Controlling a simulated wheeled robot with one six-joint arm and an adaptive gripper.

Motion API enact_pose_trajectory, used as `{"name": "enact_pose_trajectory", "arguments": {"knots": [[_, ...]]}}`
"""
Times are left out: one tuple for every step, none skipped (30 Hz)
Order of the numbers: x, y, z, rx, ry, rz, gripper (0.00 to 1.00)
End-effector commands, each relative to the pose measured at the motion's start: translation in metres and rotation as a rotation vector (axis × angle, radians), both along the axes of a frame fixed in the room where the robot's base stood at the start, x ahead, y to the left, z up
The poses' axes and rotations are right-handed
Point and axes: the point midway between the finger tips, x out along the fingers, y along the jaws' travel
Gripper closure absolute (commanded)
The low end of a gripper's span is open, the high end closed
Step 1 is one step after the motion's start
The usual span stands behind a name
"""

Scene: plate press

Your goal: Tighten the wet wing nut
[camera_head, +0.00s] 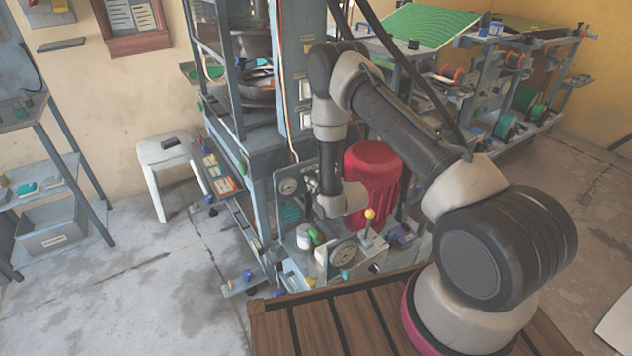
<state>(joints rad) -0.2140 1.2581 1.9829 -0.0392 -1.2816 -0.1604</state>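No wing nut can be told apart in this view, and no wetness on one can be seen. Small blue and green fittings sit low on the grey press (262,160), too small to name. Among them are a blue one (247,275) and a green one (315,236). My arm reaches over the front of the press and bends down, with its wrist close to the gauges. My gripper's fingers cannot be made out beyond the wrist, so whether they are open or shut is not shown.
A red motor (372,176) stands right beside my wrist. A white stool (165,152) stands left of the press. Shelves (62,165) stand at far left. Open floor lies between them.

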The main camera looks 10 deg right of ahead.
Motion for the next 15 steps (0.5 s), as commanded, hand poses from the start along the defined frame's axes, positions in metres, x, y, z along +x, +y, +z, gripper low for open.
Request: {"name": "enact_pose_trajectory", "arguments": {"knots": [[-0.0001, 0.0000, 0.0000, 0.000, 0.000, 0.000, 0.69], [-0.0002, 0.0000, 0.0001, 0.000, 0.000, 0.000, 0.69], [-0.0002, 0.0000, 0.0001, 0.000, 0.000, 0.000, 0.69], [-0.0003, -0.0001, 0.0001, 0.000, 0.000, 0.000, 0.72], [-0.0002, 0.0000, 0.0002, 0.000, 0.000, 0.000, 0.78], [-0.0002, 0.0000, 0.0002, 0.000, 0.000, 0.000, 0.85], [-0.0003, -0.0001, 0.0002, 0.000, 0.000, 0.000, 0.91], [-0.0003, -0.0001, 0.0002, 0.000, 0.000, 0.000, 0.96], [-0.0003, -0.0001, 0.0002, 0.000, 0.000, 0.000, 1.00], [-0.0003, -0.0001, 0.0002, 0.000, 0.000, 0.000, 1.00], [-0.0003, 0.0000, 0.0003, 0.000, 0.000, 0.000, 1.00], [-0.0003, 0.0000, 0.0003, 0.000, 0.000, 0.000, 1.00], [-0.0003, 0.0000, 0.0003, 0.000, 0.000, 0.000, 1.00], [-0.0004, -0.0001, 0.0004, 0.000, 0.000, 0.000, 1.00], [-0.0004, -0.0002, 0.0004, 0.001, 0.000, 0.000, 1.00]]}}
